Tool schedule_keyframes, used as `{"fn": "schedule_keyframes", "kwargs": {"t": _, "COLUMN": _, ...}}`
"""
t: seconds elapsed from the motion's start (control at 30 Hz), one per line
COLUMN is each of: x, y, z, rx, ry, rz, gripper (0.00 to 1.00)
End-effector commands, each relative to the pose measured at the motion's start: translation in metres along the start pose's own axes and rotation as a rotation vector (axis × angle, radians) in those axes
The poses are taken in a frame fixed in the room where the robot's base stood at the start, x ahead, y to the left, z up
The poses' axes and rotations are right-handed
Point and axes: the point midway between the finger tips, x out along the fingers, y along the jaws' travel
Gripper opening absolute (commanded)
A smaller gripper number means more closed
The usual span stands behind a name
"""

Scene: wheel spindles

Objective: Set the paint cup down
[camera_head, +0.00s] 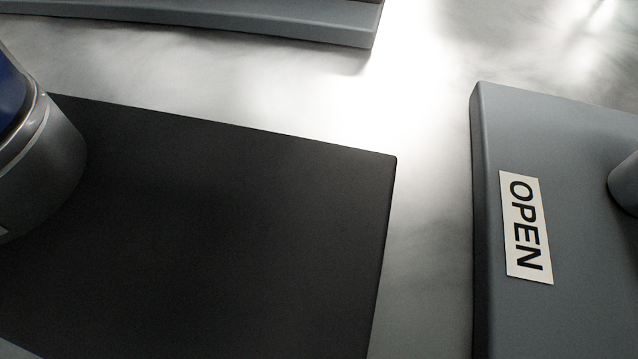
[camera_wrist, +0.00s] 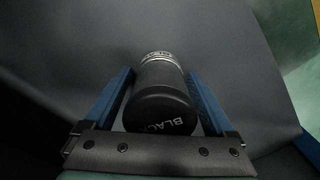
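In the wrist view, a dark cylindrical paint cup (camera_wrist: 164,92) lies between the two blue fingers of my gripper (camera_wrist: 160,85). In the head view, my gripper is not clearly seen. A dark grey cylinder (camera_head: 45,165) with a metal rim and blue above it is cut off at the left edge; I cannot tell if it is this cup.
A flat black mat (camera_head: 230,230) covers the left and middle of the head view, bare over most of its area. A grey block (camera_head: 590,130) with an "OPEN" label (camera_head: 526,228) stands at the right. Another grey slab (camera_head: 260,22) lies at the back. Shiny metal separates them.

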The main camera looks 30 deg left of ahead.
Motion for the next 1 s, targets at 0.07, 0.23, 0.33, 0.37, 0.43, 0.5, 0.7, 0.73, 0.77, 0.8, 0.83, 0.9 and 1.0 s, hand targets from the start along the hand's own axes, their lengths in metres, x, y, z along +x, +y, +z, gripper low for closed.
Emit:
{"fn": "schedule_keyframes", "kwargs": {"t": 0.07, "x": 0.0, "y": 0.0, "z": 0.0, "rx": 0.0, "ry": 0.0, "rz": 0.0, "gripper": 1.0}}
{"fn": "schedule_keyframes", "kwargs": {"t": 0.23, "x": 0.0, "y": 0.0, "z": 0.0, "rx": 0.0, "ry": 0.0, "rz": 0.0, "gripper": 1.0}}
{"fn": "schedule_keyframes", "kwargs": {"t": 0.33, "x": -0.004, "y": 0.0, "z": 0.0, "rx": 0.0, "ry": 0.0, "rz": 0.0, "gripper": 1.0}}
{"fn": "schedule_keyframes", "kwargs": {"t": 0.37, "x": -0.006, "y": 0.0, "z": 0.0, "rx": 0.0, "ry": 0.0, "rz": 0.0, "gripper": 1.0}}
{"fn": "schedule_keyframes", "kwargs": {"t": 0.43, "x": -0.014, "y": 0.0, "z": 0.0, "rx": 0.0, "ry": 0.001, "rz": 0.001, "gripper": 1.0}}
{"fn": "schedule_keyframes", "kwargs": {"t": 0.5, "x": -0.026, "y": 0.0, "z": 0.0, "rx": 0.0, "ry": 0.001, "rz": 0.001, "gripper": 1.0}}
{"fn": "schedule_keyframes", "kwargs": {"t": 0.7, "x": -0.068, "y": 0.0, "z": 0.0, "rx": 0.0, "ry": 0.001, "rz": 0.001, "gripper": 1.0}}
{"fn": "schedule_keyframes", "kwargs": {"t": 0.73, "x": -0.074, "y": 0.0, "z": 0.0, "rx": 0.0, "ry": 0.001, "rz": 0.001, "gripper": 1.0}}
{"fn": "schedule_keyframes", "kwargs": {"t": 0.77, "x": -0.08, "y": 0.0, "z": 0.0, "rx": 0.0, "ry": 0.001, "rz": 0.001, "gripper": 1.0}}
{"fn": "schedule_keyframes", "kwargs": {"t": 0.8, "x": -0.087, "y": 0.0, "z": 0.0, "rx": 0.0, "ry": 0.001, "rz": 0.0, "gripper": 1.0}}
{"fn": "schedule_keyframes", "kwargs": {"t": 0.83, "x": -0.092, "y": 0.0, "z": 0.0, "rx": 0.0, "ry": 0.001, "rz": 0.0, "gripper": 1.0}}
{"fn": "schedule_keyframes", "kwargs": {"t": 0.9, "x": -0.103, "y": 0.0, "z": 0.0, "rx": 0.0, "ry": 0.001, "rz": 0.0, "gripper": 1.0}}
{"fn": "schedule_keyframes", "kwargs": {"t": 1.0, "x": -0.115, "y": 0.0, "z": 0.0, "rx": 0.0, "ry": 0.0, "rz": 0.0, "gripper": 1.0}}
